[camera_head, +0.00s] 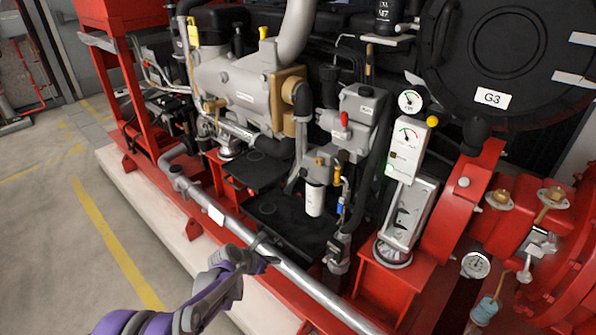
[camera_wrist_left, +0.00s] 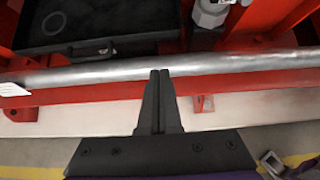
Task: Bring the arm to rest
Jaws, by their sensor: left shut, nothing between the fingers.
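My left gripper (camera_head: 268,258) comes in from the lower left on a purple and grey arm. In the left wrist view its two dark fingers (camera_wrist_left: 160,75) are together, with nothing between them. The fingertips appear at the lower edge of a long grey metal pipe (camera_head: 300,278), which also crosses the left wrist view (camera_wrist_left: 240,64). I cannot tell whether they touch the pipe. My right gripper is not in view.
The red pump frame (camera_head: 390,285) and grey engine block (camera_head: 235,85) stand beyond the pipe. Gauges (camera_head: 410,101) and a black round cover marked G3 (camera_head: 490,55) are at the right. The concrete floor (camera_head: 60,250) at the left is clear.

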